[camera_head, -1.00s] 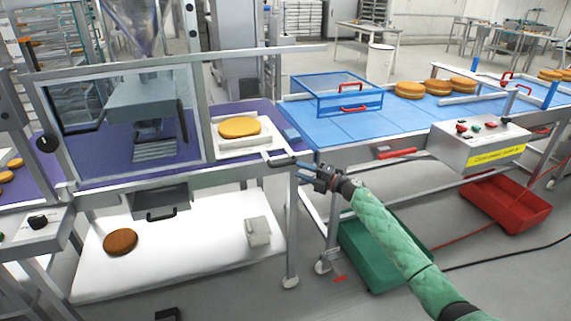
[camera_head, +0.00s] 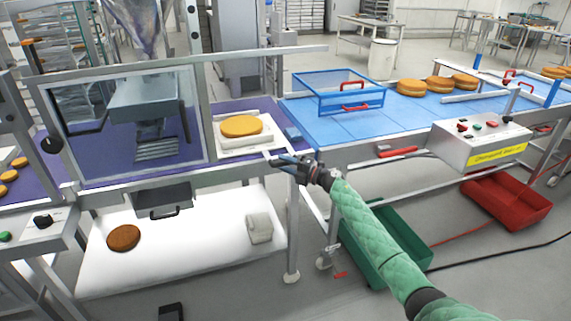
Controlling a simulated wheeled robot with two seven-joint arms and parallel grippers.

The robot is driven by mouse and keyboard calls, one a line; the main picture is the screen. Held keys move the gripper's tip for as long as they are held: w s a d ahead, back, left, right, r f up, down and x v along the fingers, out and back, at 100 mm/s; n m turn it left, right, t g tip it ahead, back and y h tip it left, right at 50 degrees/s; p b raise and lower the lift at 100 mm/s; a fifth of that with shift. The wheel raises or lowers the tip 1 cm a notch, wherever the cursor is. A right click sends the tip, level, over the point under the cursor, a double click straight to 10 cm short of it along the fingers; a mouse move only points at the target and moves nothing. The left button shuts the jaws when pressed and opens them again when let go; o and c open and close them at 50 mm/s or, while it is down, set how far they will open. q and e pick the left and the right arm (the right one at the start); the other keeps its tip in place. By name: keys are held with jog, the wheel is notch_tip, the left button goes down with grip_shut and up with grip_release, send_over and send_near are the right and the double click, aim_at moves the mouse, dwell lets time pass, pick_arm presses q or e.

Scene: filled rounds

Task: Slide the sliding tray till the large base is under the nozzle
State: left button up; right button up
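The large base (camera_head: 241,126), a round golden cake layer, lies on the white sliding tray (camera_head: 226,153) on the purple bed. The tray stands to the right of the nozzle (camera_head: 155,128), which shows behind a clear guard and under a metal hopper, so the base is not under it. A bar-like handle (camera_head: 270,153) sticks out at the tray's front right. My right gripper (camera_head: 284,161) is at this handle, its dark fingers overlapping the handle's right end. I cannot tell whether they grip it. My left gripper is not in view.
A blue conveyor (camera_head: 340,127) with a blue mesh guard (camera_head: 330,98) and several cake layers lies to the right. A control box (camera_head: 480,142) stands at its front edge. A brown disc (camera_head: 124,238) lies on the white shelf (camera_head: 190,255) below. Green and red crates are on the floor.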

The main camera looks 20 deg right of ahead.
grip_shut()
jog(key=shift+a, duration=0.1)
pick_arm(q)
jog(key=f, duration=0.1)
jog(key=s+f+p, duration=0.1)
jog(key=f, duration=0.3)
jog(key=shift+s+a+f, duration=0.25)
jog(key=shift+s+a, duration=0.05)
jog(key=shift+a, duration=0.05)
pick_arm(e)
jog(key=s+a, duration=0.1)
jog(key=a, duration=3.5)
jog(key=shift+a, duration=0.4)
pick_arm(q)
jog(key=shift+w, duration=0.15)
pick_arm(e)
jog(key=shift+s, duration=0.1)
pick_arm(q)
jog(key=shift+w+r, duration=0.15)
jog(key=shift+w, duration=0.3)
pick_arm(e)
grip_release()
